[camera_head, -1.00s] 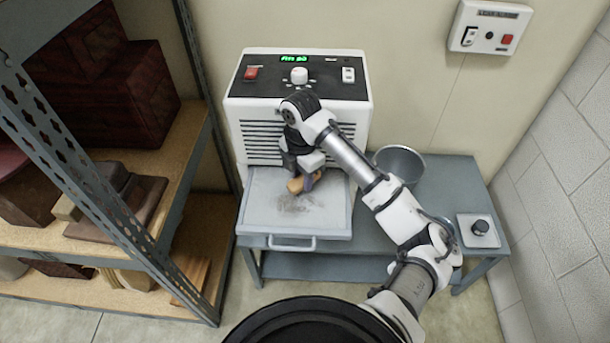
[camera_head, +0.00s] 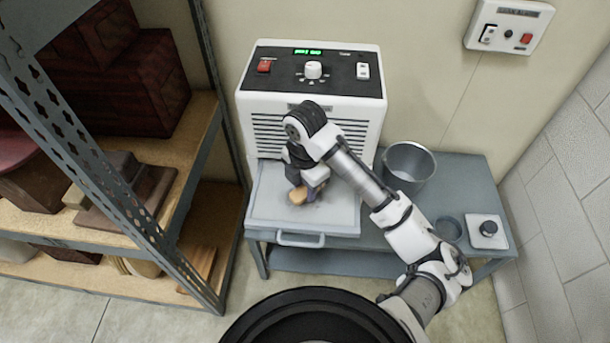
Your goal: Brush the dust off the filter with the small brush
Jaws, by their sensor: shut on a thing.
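The filter (camera_head: 335,217) is a flat light-grey panel in a drawer with a front handle, pulled out from the white machine (camera_head: 270,127). A small dark smudge of dust shows around the brush near the filter's middle. My gripper (camera_head: 307,180) is over the filter, shut on the small brush (camera_head: 298,196), whose tan wooden part shows below the fingers. The brush is at or just above the filter surface; contact is hard to tell. My wrist hides part of the filter's back.
A grey metal bucket (camera_head: 408,168) stands on the blue-grey table (camera_head: 470,180) right of the machine. A small round dish (camera_head: 448,229) and a plate with a black knob (camera_head: 488,231) are at the table's right. Shelving (camera_head: 150,215) stands close on the left.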

